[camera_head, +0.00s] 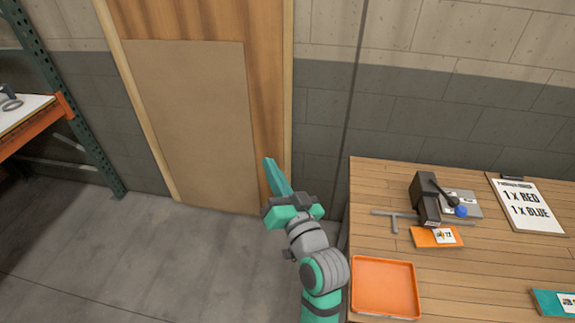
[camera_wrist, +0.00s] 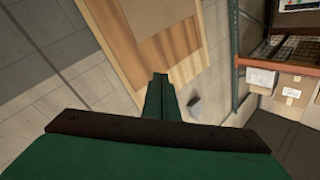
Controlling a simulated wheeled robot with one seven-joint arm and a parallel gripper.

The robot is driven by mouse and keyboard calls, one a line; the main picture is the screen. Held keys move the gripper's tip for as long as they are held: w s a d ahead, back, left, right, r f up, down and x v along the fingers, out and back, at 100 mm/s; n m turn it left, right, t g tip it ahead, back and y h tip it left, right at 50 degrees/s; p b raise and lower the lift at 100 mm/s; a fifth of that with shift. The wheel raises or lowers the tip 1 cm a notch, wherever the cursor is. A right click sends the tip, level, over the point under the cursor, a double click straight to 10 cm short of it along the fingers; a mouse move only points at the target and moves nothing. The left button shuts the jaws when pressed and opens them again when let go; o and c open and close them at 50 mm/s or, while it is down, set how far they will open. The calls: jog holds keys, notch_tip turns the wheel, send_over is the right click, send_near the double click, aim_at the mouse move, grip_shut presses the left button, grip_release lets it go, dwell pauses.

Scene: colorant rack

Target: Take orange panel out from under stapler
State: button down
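The orange panel (camera_head: 431,238) lies on the wooden table in the head view, with a white label on its right part. Its far edge is at the foot of the dark grey stapler (camera_head: 426,203); how far it reaches underneath is hidden. The stapler has a black lever with a blue ball knob (camera_head: 461,211). My gripper (camera_head: 268,162) is off the table's left side, well apart from the panel, pointing towards the wooden door. Its green fingers lie together with nothing between them in the wrist view (camera_wrist: 160,78). Neither panel nor stapler shows in the wrist view.
An orange tray (camera_head: 385,312) sits at the table's near left. A grey T-shaped bar (camera_head: 394,216) lies left of the stapler. A clipboard (camera_head: 530,207) reads "1 x RED, 1 x BLUE". A teal panel (camera_head: 552,303) lies at the right edge. Bare tabletop lies between them.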

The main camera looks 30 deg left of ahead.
jog(key=s+d+f+m+t+h, duration=0.35)
jog(key=d+f+m+h, duration=0.2)
jog(key=d+f, duration=0.3)
jog(key=s+d+f+m+t+h, duration=0.3)
jog(key=s+d+f+m+h, duration=0.25)
jog(key=f, duration=0.45)
jog(key=s+d+f+n+g+h, duration=0.1)
jog(key=s+d+f+n+h, duration=0.1)
jog(key=s+d, duration=0.5)
jog(key=s+d+f+n+g+h, duration=0.1)
jog(key=s+d+f, duration=0.4)
jog(key=s, duration=1)
jog(key=d+n+h, duration=0.1)
jog(key=d+n, duration=0.1)
jog(key=d, duration=0.1)
jog(key=shift+f+n+g+h, duration=0.35)
jog(key=shift+f+n+h, duration=0.05)
jog(key=shift+w, duration=0.1)
